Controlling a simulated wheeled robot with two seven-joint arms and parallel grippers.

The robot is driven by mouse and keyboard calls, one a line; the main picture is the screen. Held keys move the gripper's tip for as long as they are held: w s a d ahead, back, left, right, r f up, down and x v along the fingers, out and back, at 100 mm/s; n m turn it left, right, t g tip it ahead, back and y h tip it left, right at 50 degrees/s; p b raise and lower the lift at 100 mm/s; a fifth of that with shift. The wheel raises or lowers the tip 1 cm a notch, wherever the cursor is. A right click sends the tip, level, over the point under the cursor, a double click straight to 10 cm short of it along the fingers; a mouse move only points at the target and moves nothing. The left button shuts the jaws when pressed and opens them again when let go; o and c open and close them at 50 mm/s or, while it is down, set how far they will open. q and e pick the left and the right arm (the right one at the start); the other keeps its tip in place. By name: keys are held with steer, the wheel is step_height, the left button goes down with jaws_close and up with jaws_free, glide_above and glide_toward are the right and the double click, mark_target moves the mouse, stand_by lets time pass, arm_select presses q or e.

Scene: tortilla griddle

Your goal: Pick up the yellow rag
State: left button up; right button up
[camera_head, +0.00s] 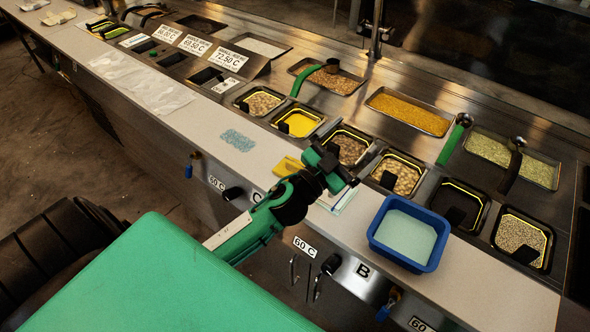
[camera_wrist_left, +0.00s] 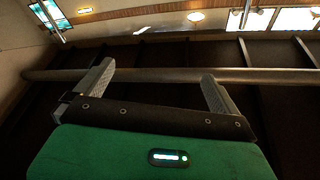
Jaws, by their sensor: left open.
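The yellow rag (camera_head: 287,166) lies on the light front counter, near the middle of the head view. My left arm and gripper hide part of it. My left gripper (camera_head: 338,166) is over the counter just right of the rag, apart from it as far as I can tell. In the left wrist view the left gripper (camera_wrist_left: 157,85) has its two fingers spread wide with nothing between them. The rag does not show in that view. My right gripper is in neither view.
A blue tub (camera_head: 374,238) stands on the counter right of the gripper. A pale cloth (camera_head: 343,199) lies between them, partly hidden. A bluish patterned patch (camera_head: 238,140) lies to the left. Food pans, including a yellow one (camera_head: 299,122), line the back. Knobs line the front edge.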

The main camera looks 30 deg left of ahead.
arm_select(q)
steer(key=d+r+m+g+h, duration=0.3)
steer(key=d+m+h, duration=0.2)
steer(key=m+h, duration=0.25)
steer(key=m+g+y, duration=0.3)
steer(key=g+y, duration=1.1)
steer(key=g, duration=0.3)
glide_above(293, 162)
step_height(293, 162, down, 8)
steer(key=f+p, duration=0.1)
steer(key=f, duration=0.1)
steer(key=f+p, duration=0.1)
steer(key=f, duration=0.5)
steer(key=shift+s+f+p, duration=0.2)
steer(key=shift+s+p, duration=0.05)
steer(key=shift+p, duration=0.15)
steer(key=shift+w+f+p, duration=0.1)
steer(key=shift+f+p, duration=0.5)
steer(key=f+p, duration=0.1)
steer(key=f, duration=0.2)
steer(key=shift+w+f+p, duration=0.2)
steer(key=shift+p, duration=0.1)
steer(key=shift+f, duration=0.35)
steer(key=shift+c, duration=0.4)
